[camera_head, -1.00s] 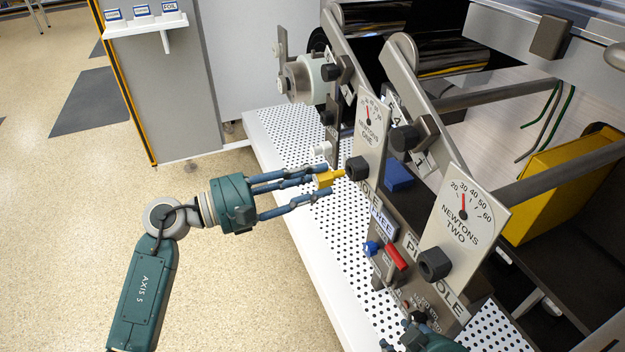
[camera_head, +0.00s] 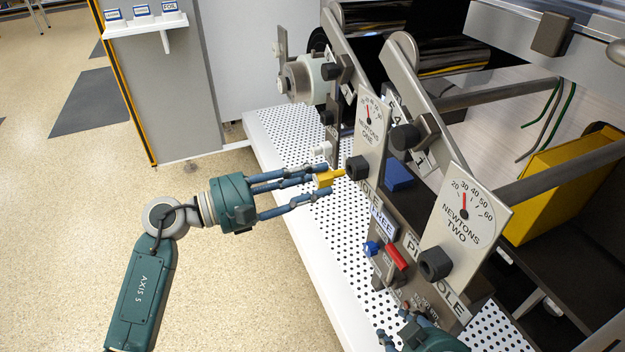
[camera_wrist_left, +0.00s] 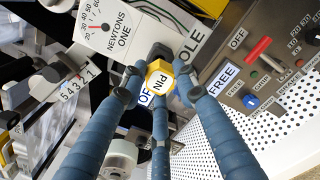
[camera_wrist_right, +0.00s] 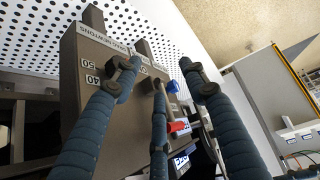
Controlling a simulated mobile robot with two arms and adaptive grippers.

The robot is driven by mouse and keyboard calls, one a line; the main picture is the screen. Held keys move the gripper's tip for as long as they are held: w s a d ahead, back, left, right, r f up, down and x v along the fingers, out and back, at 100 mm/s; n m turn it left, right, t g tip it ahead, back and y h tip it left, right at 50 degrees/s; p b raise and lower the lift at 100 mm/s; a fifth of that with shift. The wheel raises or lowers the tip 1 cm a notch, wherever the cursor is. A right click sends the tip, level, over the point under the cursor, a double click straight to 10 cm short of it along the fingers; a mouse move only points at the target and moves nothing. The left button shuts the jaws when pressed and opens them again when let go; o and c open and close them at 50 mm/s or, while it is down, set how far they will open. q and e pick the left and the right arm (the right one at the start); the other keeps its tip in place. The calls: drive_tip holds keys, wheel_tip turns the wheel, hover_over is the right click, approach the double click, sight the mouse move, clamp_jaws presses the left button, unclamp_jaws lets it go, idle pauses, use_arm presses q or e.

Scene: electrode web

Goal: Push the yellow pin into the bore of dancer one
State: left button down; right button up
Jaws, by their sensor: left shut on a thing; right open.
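The yellow pin (camera_head: 326,178) is held in the fingers of my left gripper (camera_head: 318,183), with its tip pointing right at the black bore block (camera_head: 357,168) below the "Newtons One" dial (camera_head: 370,125). In the left wrist view the pin's head (camera_wrist_left: 160,84), marked "PIN", sits between the fingers and in front of the dark block (camera_wrist_left: 158,52). The tip is hidden there, so I cannot tell whether it is inside the bore. My right gripper (camera_head: 400,340) is open at the bottom edge, and its spread fingers also show in the right wrist view (camera_wrist_right: 160,85).
The "Newtons Two" dial (camera_head: 465,210) and its black block (camera_head: 435,264) stand to the right. A red lever (camera_head: 397,257) and blue knob (camera_head: 371,249) sit below the "FREE" label. White perforated deck (camera_head: 290,135) lies behind. A yellow bin (camera_head: 570,180) is at the right.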

drive_tip(key=shift+w+a+r+t, duration=0.25)
drive_tip(key=shift+w+r+t, duration=0.25)
drive_tip(key=shift+w, duration=0.45)
drive_tip(key=shift+r, duration=0.15)
idle(0.3)
drive_tip(key=shift+w+a, duration=0.15)
use_arm(q)
drive_tip(key=shift+b, duration=0.4)
use_arm(e)
drive_tip(key=shift+w+a+r+t+y, duration=0.15)
drive_tip(key=shift+w+r+t, duration=0.2)
drive_tip(key=shift+w+r, duration=0.2)
drive_tip(key=shift+w+a+r+t+y, duration=0.15)
drive_tip(key=shift+w+r+t, duration=0.2)
drive_tip(key=shift+w+r, duration=0.15)
drive_tip(key=shift+f, duration=0.1)
use_arm(q)
drive_tip(key=shift+d, duration=0.15)
drive_tip(key=shift+w+d, duration=0.2)
drive_tip(key=shift+d, duration=0.1)
use_arm(e)
drive_tip(key=shift+w+a+r, duration=0.15)
drive_tip(key=shift+w+r, duration=0.05)
drive_tip(key=shift+r, duration=0.05)
use_arm(q)
drive_tip(key=shift+d, duration=0.1)
use_arm(e)
drive_tip(key=shift+w+r, duration=0.1)
